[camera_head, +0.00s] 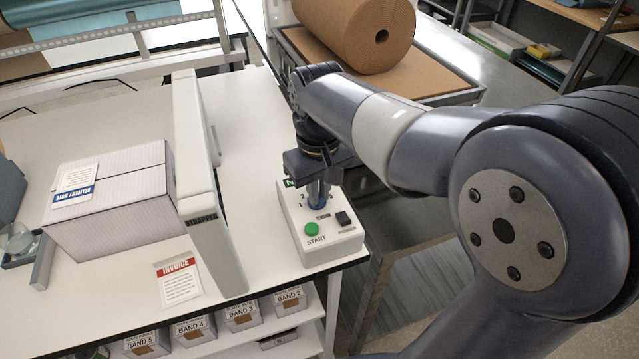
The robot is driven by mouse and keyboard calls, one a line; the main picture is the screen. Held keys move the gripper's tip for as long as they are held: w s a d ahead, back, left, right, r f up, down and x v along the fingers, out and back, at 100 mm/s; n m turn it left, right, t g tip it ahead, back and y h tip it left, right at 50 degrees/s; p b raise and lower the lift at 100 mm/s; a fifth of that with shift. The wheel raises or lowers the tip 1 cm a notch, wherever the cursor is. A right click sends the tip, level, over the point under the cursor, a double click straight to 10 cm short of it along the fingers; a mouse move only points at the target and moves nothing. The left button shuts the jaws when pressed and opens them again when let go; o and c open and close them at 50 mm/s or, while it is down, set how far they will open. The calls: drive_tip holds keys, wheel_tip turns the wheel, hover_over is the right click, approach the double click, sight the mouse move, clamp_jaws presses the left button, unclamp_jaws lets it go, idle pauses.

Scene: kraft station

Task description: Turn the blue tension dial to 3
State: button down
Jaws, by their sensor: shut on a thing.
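The blue tension dial (319,203) sits on top of a white control box (315,258) at the right end of the table. My gripper (319,193) points down from above and is shut on the dial. A green START button (311,229) and a black switch (343,218) are on the box in front of the dial.
A white strapping arch (207,190) stands left of the box. A carton with a delivery note (112,195) and an invoice sheet (180,281) lie further left. A brown paper roll (350,30) is behind. Labelled band boxes (243,316) sit on the shelf below.

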drive_tip(key=shift+m+p, duration=0.3)
drive_tip(key=shift+m, duration=0.7)
drive_tip(key=c, duration=1.5)
unclamp_jaws()
wheel_tip(320, 180, up, 11)
drive_tip(key=shift+f, duration=0.1)
drive_tip(key=shift+f, duration=0.1)
